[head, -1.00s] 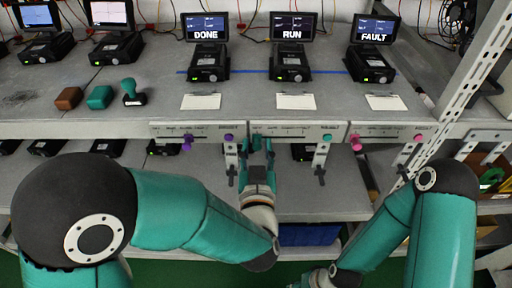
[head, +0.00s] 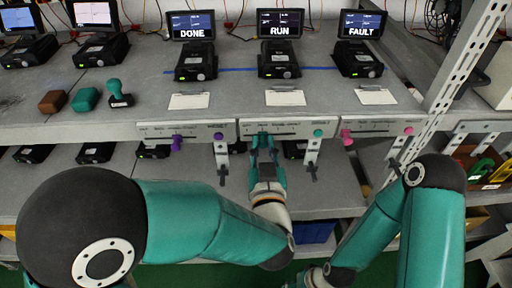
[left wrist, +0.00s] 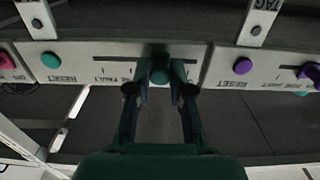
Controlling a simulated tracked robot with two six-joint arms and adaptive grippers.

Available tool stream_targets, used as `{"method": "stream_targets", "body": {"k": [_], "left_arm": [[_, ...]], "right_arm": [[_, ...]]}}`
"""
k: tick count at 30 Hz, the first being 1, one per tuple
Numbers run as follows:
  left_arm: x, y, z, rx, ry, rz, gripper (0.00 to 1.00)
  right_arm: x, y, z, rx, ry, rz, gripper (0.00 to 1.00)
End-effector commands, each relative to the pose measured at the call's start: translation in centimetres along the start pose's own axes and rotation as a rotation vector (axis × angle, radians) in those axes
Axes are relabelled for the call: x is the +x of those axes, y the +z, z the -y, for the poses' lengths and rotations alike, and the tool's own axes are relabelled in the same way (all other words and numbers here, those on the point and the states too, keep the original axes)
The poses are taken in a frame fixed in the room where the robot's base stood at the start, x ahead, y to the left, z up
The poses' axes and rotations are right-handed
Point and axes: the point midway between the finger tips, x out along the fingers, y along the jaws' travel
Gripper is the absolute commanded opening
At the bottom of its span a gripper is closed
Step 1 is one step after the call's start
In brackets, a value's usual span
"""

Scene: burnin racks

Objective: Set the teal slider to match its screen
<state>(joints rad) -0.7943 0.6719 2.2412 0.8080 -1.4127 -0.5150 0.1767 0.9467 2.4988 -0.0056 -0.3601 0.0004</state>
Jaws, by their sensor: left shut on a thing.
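The teal slider (left wrist: 160,74) sits in the slot of the middle control panel (left wrist: 112,55), between my fingertips in the left wrist view. My left gripper (head: 264,139) is shut on it at the front of the shelf in the head view, left of the panel's middle. The fingers hide part of the slot and some labels. The matching screen (head: 284,24) above this panel reads RUN. A teal reset button (head: 318,133) is at the panel's right end.
The left panel has a purple slider (head: 177,142) and its screen (head: 192,25) reads DONE. The right panel has a pink slider (head: 347,137) and its screen (head: 362,24) reads FAULT. A perforated metal post (head: 462,75) stands at the right.

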Motion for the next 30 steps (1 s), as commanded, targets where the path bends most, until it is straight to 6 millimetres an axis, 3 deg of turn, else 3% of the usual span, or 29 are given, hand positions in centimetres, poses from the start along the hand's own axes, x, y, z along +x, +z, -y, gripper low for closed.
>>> {"method": "stream_targets", "body": {"k": [1, 2, 6, 19, 30], "left_arm": [[0.0, 0.0, 0.0, 0.000, 0.000, 0.001, 0.00], [0.0, 0.0, 0.0, 0.000, 0.000, 0.001, 0.23], [0.0, 0.0, 0.0, 0.000, 0.000, 0.001, 0.46], [0.0, -0.8, 0.0, -0.003, 0.000, -0.001, 0.46], [0.0, -7.0, 0.1, -0.006, 0.000, -0.003, 0.46]], "right_arm": [[0.0, 0.0, 0.0, 0.000, 0.000, 0.000, 0.40], [0.0, 0.0, 0.0, 0.000, 0.000, 0.000, 0.40], [0.0, 0.0, 0.0, 0.000, 0.000, 0.000, 0.40], [-0.1, 0.0, 0.0, 0.000, 0.000, 0.000, 0.40], [-0.1, 0.0, 0.0, 0.000, 0.000, 0.000, 0.40]]}}
